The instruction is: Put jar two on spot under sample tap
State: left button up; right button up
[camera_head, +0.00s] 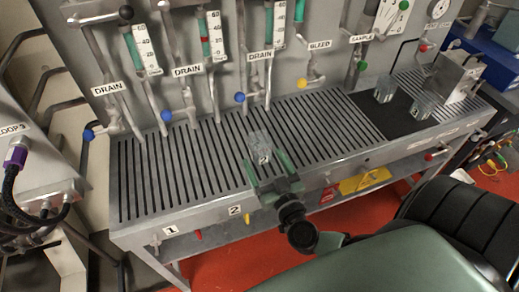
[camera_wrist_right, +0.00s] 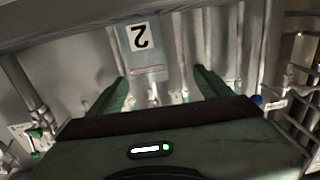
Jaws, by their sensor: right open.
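Jar two (camera_head: 260,146) is a clear jar with a white 2 label, standing upright on or just above the slatted bench top (camera_head: 180,180); exact contact is hard to tell. My right gripper (camera_head: 267,165) is open, with its green fingers on either side of the jar. In the right wrist view the jar (camera_wrist_right: 143,62) appears upside down between the open fingers (camera_wrist_right: 163,82), with a gap showing beside it. The sample tap (camera_head: 352,78), under a SAMPLE label (camera_head: 361,38), is further back and right. My left gripper is not in view.
Two more clear jars (camera_head: 384,91) (camera_head: 422,106) stand on a black mat (camera_head: 385,120) at the right, beside a metal box (camera_head: 458,78). Drain and bleed pipes with gauges line the back panel. The slats between jar two and the sample tap are clear.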

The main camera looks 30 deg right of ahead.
aim_at(263, 149)
jog(key=shift+d+f+h, duration=0.15)
jog(key=shift+d+h, duration=0.15)
jog(key=shift+d, duration=0.2)
jog(key=shift+w+d, duration=0.15)
jog(key=shift+w, duration=0.05)
jog(key=x, duration=0.7)
jog(key=shift+d+f+p, duration=0.25)
jog(key=shift+f+p, duration=0.05)
jog(key=c, duration=1.6)
jog(key=shift+r, duration=0.1)
